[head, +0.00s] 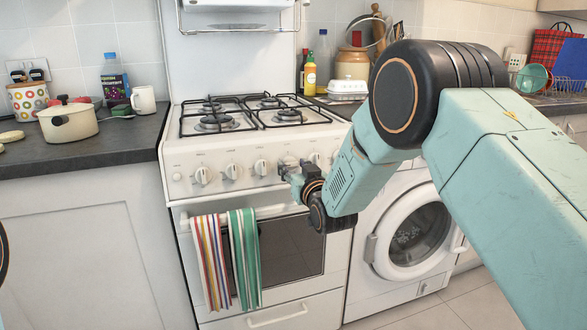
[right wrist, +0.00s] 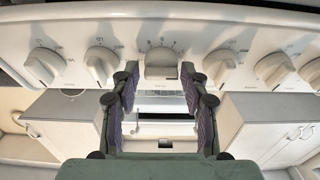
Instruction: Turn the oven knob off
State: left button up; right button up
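A row of white knobs runs along the cooker's front panel (head: 185,182). In the right wrist view one knob (right wrist: 160,62) sits in line with the gap of my right gripper (right wrist: 159,75). Its grip looks broader and differently turned than the slanted neighbours, the left knob (right wrist: 101,66) and the right knob (right wrist: 220,66). The two fingers are open, one on each side of this knob, with visible gaps; I cannot tell how deep they reach. In the head view my right gripper (head: 285,168) is at the panel and partly hides the knobs there. My left gripper is not in view.
Striped towels (head: 243,258) hang on the oven door rail below the knobs. Gas burners (head: 215,122) are on top. A washing machine (head: 415,235) stands to the right. A pot (head: 68,122) and a mug (head: 143,100) stand on the left counter.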

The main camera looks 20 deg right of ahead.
jog(key=shift+r, duration=0.1)
jog(key=c, duration=0.8)
jog(key=shift+m, duration=0.3)
jog(key=m+p, duration=0.1)
jog(key=m, duration=0.1)
jog(key=m+h+p, duration=0.1)
jog(key=m, duration=0.1)
jog(key=shift+a+r+h+p, duration=0.2)
jog(key=shift+h+p, duration=0.1)
jog(key=shift+p, duration=0.05)
jog(key=m+p, duration=0.1)
jog(key=m, duration=0.2)
jog(key=m+g+h+p, duration=0.1)
jog(key=m+p, duration=0.1)
jog(key=m, duration=0.1)
jog(key=shift+a+r+m+h, duration=0.1)
jog(key=shift+r+m+h, duration=0.05)
jog(key=shift+m+h, duration=0.2)
jog(key=m+g+p, duration=0.1)
jog(key=m+p, duration=0.2)
jog(key=m, duration=0.2)
jog(key=shift+w+r+h, duration=0.1)
jog(key=shift+h, duration=0.25)
jog(key=shift+m+g+p, duration=0.6)
jog(key=shift+m+p, duration=0.2)
jog(key=shift+m, duration=1.15)
